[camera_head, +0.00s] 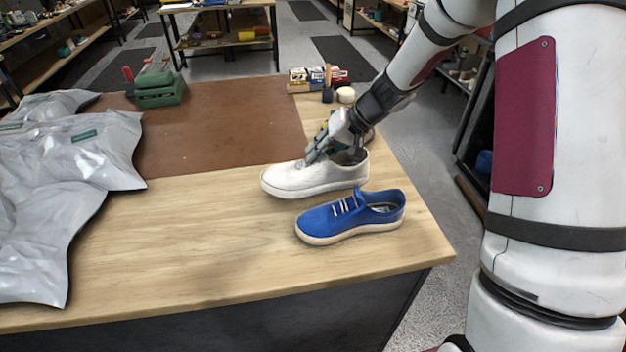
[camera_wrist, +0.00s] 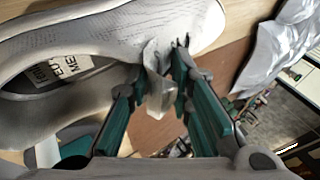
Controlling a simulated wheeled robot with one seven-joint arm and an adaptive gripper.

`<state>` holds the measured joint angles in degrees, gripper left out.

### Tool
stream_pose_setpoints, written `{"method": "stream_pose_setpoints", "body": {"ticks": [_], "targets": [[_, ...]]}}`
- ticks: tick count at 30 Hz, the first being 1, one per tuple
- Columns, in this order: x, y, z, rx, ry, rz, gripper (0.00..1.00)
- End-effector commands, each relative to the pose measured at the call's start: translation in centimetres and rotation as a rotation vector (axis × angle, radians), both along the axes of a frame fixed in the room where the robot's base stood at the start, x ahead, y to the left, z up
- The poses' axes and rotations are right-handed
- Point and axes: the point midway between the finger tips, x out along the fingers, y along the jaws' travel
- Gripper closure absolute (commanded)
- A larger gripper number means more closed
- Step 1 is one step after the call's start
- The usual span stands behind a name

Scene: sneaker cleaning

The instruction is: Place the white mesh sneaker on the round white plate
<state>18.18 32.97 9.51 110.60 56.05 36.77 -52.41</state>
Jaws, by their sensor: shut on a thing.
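The white mesh sneaker (camera_head: 312,181) is near the right side of the wooden table, toe to the left. I cannot tell whether its sole touches the tabletop. My gripper (camera_head: 318,154) comes down on it from above and behind. In the wrist view the teal fingers of my gripper (camera_wrist: 162,58) are shut on a pale flap at the sneaker's opening, and the sneaker (camera_wrist: 125,40) fills the upper left, its inner label showing. No round white plate can be made out in either view.
A blue sneaker (camera_head: 350,219) stands just in front of the white one. Grey plastic bags (camera_head: 60,190) lie at the left. A brown mat (camera_head: 215,130) covers the back. Small boxes (camera_head: 315,78) and a green tool holder (camera_head: 158,88) stand at the far edge.

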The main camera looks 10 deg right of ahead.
Motion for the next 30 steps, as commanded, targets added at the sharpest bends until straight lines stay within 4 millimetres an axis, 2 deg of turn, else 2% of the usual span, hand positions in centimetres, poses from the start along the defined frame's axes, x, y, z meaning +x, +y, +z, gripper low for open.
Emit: {"method": "stream_pose_setpoints", "body": {"ticks": [5, 13, 25, 26, 27, 28, 30], "targets": [[0.0, 0.1, -1.5, 0.001, -0.001, 0.001, 1.00], [0.0, 0.1, -4.9, 0.002, -0.001, 0.001, 1.00], [0.1, 0.0, -5.4, 0.000, -0.002, 0.001, 1.00], [0.0, 0.0, -5.4, -0.001, -0.002, 0.002, 0.73], [0.0, 0.0, -5.4, -0.001, -0.002, 0.002, 0.64], [0.0, 0.0, -5.4, -0.001, -0.002, 0.002, 0.60], [0.0, 0.0, -5.4, -0.001, -0.002, 0.002, 0.60]]}}
